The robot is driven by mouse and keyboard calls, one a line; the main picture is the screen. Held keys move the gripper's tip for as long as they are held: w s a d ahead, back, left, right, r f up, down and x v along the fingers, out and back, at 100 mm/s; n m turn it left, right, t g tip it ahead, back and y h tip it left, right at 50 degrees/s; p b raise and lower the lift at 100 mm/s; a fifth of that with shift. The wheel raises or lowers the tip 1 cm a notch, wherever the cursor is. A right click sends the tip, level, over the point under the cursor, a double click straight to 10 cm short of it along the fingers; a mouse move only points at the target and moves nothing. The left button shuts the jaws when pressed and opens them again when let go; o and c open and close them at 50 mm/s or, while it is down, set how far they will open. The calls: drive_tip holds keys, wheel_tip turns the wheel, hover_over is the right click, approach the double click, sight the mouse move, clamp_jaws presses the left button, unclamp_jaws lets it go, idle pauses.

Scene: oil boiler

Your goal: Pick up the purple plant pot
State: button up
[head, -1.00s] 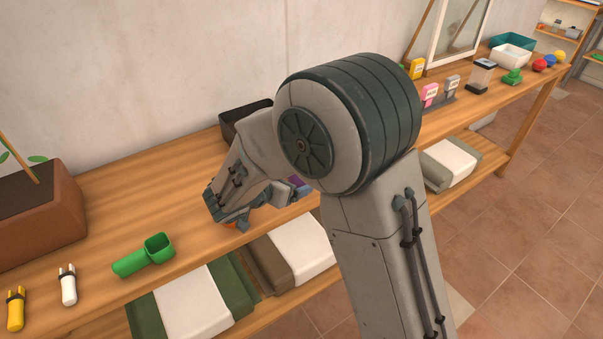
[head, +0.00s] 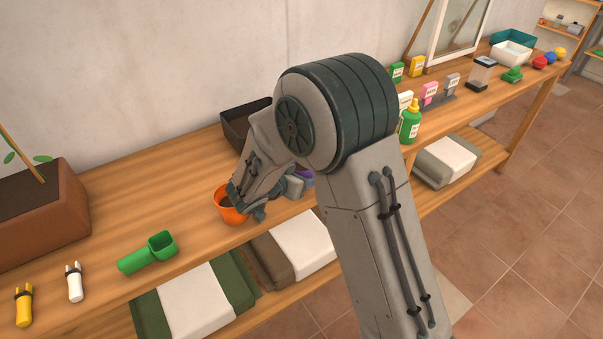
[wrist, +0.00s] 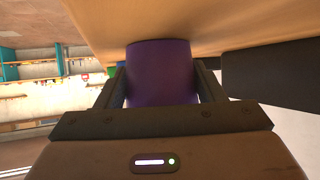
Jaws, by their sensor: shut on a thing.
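The purple plant pot (wrist: 162,75) fills the middle of the wrist view, between the two fingers of my gripper (wrist: 160,88). My gripper is shut on it, with one finger on each side. In the head view only a small purple patch of the pot (head: 306,174) shows beside my arm, and the rest is hidden behind my arm. In the wrist view the pot is close to the wooden surface; I cannot tell whether it touches it.
An orange pot (head: 230,207) stands on the bench left of my gripper. A black tray (head: 240,125) is behind. A green scoop (head: 148,253) lies at the front left. A green bottle (head: 409,124) stands right of my arm. Bench space between scoop and tray is clear.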

drive_tip(key=shift+r, duration=0.1)
drive_tip(key=shift+r, duration=0.8)
wheel_tip(320, 180, up, 3)
drive_tip(key=shift+f+b, duration=0.15)
drive_tip(key=shift+b, duration=0.45)
drive_tip(key=s+r+b, duration=0.1)
drive_tip(key=s+r, duration=0.2)
drive_tip(key=s, duration=0.2)
drive_tip(key=s+d+r+b, duration=0.1)
drive_tip(key=s+r, duration=0.2)
drive_tip(key=s, duration=0.3)
drive_tip(key=shift+s+d+r, duration=0.2)
drive_tip(key=shift+s+r, duration=0.1)
